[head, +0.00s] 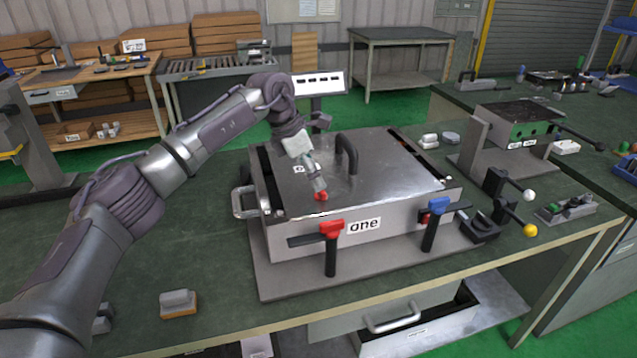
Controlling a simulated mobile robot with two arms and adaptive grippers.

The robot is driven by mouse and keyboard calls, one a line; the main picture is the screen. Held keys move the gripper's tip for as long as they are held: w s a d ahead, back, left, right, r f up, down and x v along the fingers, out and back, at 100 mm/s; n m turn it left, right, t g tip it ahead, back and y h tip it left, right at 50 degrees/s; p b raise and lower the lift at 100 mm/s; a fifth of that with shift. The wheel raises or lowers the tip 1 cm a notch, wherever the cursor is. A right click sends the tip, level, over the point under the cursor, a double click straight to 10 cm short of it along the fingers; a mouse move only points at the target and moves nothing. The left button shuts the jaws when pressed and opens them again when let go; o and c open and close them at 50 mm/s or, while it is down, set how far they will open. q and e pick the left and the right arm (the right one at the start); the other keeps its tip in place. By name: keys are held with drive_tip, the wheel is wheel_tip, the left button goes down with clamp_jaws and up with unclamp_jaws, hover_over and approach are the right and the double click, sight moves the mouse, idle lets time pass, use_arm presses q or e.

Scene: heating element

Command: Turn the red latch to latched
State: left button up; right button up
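The red latch (331,229) sits at the front left of a grey metal box labelled "one" (363,225). The finger opening is too small to judge. My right gripper is out of view.
A blue latch (439,206) is at the box's front right. The lid (400,175) carries a black arched handle (347,152). Black levers with white and yellow knobs (530,230) stand to the right. A small block (178,303) lies front left on the green bench (215,270).

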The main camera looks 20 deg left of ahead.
use_arm(q)
drive_tip(key=v, duration=0.8)
